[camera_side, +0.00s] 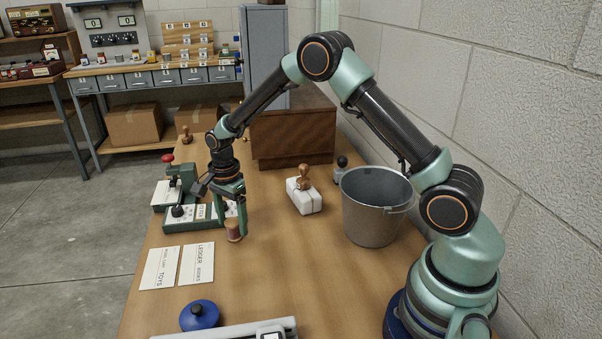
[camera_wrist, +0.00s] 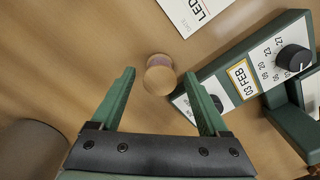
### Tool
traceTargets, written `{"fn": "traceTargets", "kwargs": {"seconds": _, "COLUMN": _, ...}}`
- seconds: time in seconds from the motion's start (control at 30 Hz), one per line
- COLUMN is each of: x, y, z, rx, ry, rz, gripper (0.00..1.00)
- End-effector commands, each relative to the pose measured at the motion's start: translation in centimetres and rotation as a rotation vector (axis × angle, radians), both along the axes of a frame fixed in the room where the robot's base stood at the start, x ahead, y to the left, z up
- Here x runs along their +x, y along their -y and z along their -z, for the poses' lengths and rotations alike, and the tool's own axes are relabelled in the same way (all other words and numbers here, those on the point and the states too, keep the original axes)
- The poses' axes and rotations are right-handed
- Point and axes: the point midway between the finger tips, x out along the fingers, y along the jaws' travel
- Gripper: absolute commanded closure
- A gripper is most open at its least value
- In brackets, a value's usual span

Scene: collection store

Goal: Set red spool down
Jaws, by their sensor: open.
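The red spool (camera_side: 233,231) stands upright on the wooden table, with pale wooden ends and dull red thread. It is near the front end of the green date stamper. My gripper (camera_side: 231,217) is right above and around its top, pointing down. In the wrist view the spool (camera_wrist: 160,80) shows mostly its round wooden top, between the tips of the two green fingers. My gripper (camera_wrist: 159,74) is open there, with a clear gap on both sides of the spool, so no finger appears to touch it.
The green date stamper (camera_wrist: 245,75) lies close to the right finger in the wrist view. A blue lidded pot (camera_side: 199,315), a white block with a wooden stamp (camera_side: 304,200) and a metal bucket (camera_side: 372,222) stand around. Bare table lies between them.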

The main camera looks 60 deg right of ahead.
Motion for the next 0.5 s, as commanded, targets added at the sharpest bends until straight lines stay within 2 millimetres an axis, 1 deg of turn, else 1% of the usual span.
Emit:
{"fn": "traceTargets", "kwargs": {"seconds": 0.03, "x": 0.1, "y": 0.0, "z": -1.1, "rx": 0.000, "ry": 0.005, "rz": 0.000, "gripper": 0.22}}
{"fn": "traceTargets", "kwargs": {"seconds": 0.3, "x": 0.1, "y": 0.0, "z": -6.7, "rx": 0.000, "ry": 0.005, "rz": 0.000, "gripper": 0.22}}
{"fn": "traceTargets", "kwargs": {"seconds": 0.4, "x": 0.1, "y": 0.0, "z": -8.3, "rx": 0.000, "ry": 0.004, "rz": 0.000, "gripper": 0.22}}
{"fn": "traceTargets", "kwargs": {"seconds": 0.5, "x": 0.0, "y": 0.0, "z": -9.4, "rx": 0.000, "ry": 0.003, "rz": 0.000, "gripper": 0.22}}
